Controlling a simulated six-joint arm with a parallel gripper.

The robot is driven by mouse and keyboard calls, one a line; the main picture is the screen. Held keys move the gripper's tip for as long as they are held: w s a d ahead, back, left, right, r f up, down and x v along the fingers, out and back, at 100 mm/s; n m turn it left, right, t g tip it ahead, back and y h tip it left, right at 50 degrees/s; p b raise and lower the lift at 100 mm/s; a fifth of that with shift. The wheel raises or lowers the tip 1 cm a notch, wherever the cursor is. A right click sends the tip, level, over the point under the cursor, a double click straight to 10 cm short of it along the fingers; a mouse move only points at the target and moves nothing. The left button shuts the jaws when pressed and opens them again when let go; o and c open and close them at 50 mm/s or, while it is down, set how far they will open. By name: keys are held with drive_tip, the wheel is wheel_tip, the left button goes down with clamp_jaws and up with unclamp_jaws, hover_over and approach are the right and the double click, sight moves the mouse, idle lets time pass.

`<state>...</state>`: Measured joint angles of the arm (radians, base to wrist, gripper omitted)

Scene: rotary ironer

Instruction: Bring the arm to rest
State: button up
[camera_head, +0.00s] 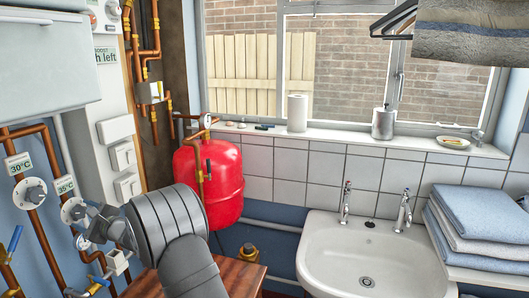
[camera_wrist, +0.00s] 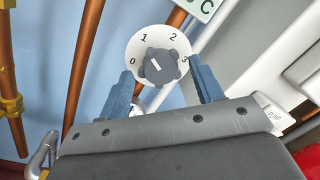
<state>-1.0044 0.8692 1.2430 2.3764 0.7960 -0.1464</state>
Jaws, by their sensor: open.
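My gripper (camera_head: 90,222) is in front of the pipe wall at the left in the head view, close to the white dials. In the wrist view its two blue fingers (camera_wrist: 162,76) are apart, with nothing held between them. A white dial (camera_wrist: 136,50) marked 0 to 3 shows beyond the fingertips. Its grey knob (camera_wrist: 162,66) appears between the fingers, and its white mark points roughly toward 1. I cannot tell whether either finger touches the knob. My grey wrist hides part of the wall in the head view.
Copper pipes (camera_head: 48,160) run along the wall, with another dial (camera_head: 30,193) under a 30°C label. A red tank (camera_head: 222,180) stands behind my wrist. A wooden top (camera_head: 240,275) lies below it. A white sink (camera_head: 370,250) and folded towels (camera_head: 480,220) are at the right.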

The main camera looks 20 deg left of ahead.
drive_tip(key=shift+a, duration=0.4)
drive_tip(key=d+f, duration=0.1)
drive_tip(key=d, duration=1.7)
drive_tip(key=a, duration=1.2)
drive_tip(key=a+r, duration=0.1)
drive_tip(key=a, duration=0.5)
drive_tip(key=shift+m, duration=0.8)
drive_tip(key=m, duration=0.4)
drive_tip(key=shift+r, duration=0.1)
drive_tip(key=m, duration=0.3)
drive_tip(key=m+h, duration=0.1)
drive_tip(key=m, duration=0.2)
drive_tip(key=shift+m+t, duration=0.3)
drive_tip(key=shift+m, duration=0.1)
drive_tip(key=shift+s+d, duration=0.1)
drive_tip(key=shift+d, duration=1.15)
